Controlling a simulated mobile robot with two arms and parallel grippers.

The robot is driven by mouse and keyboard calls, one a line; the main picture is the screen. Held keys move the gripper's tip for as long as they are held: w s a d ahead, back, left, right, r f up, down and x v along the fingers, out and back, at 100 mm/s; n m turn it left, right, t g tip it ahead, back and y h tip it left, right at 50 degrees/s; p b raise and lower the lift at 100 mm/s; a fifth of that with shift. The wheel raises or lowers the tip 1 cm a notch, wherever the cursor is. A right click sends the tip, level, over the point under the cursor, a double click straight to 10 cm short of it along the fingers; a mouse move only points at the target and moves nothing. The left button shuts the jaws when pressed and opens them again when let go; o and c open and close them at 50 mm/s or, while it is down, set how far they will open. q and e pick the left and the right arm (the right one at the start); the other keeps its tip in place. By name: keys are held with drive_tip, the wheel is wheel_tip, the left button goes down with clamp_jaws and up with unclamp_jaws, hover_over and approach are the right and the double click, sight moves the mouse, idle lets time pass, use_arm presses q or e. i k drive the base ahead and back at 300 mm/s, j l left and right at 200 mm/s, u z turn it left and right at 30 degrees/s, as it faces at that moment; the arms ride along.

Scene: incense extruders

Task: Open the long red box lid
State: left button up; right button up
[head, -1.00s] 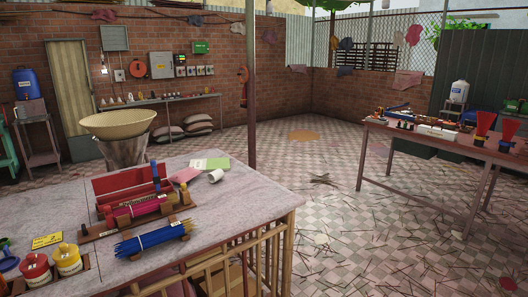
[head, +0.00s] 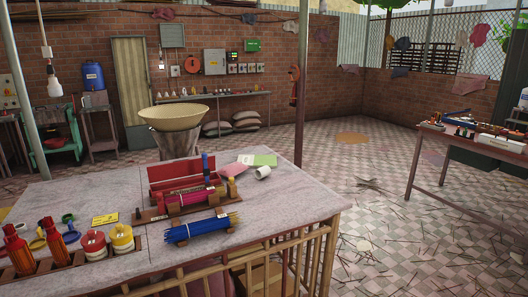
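A long red box (head: 172,174) lies on the near stone-topped table, behind a wooden holder with a pink bundle (head: 190,197). A broad flat red face of it shows toward the back. I cannot tell whether this is a raised lid or the box's side. The pink bundle and a blue upright piece (head: 206,167) hide part of its front and right end. Neither of my grippers is in view.
A blue stick bundle (head: 203,228) lies in front on the table (head: 290,205). A white cup (head: 262,172) and green booklet (head: 262,160) lie behind right. A post (head: 301,90) rises behind the table.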

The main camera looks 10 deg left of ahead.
sight(177, 169)
drive_tip(key=u, duration=1.2)
drive_tip(key=i+l+u, duration=0.2)
drive_tip(key=u, duration=0.2)
drive_tip(key=i+l+u, duration=0.1)
drive_tip(key=l+u, duration=0.3)
drive_tip(key=i+l+u, duration=0.1)
drive_tip(key=l+u, duration=0.65)
drive_tip(key=i+j, duration=0.05)
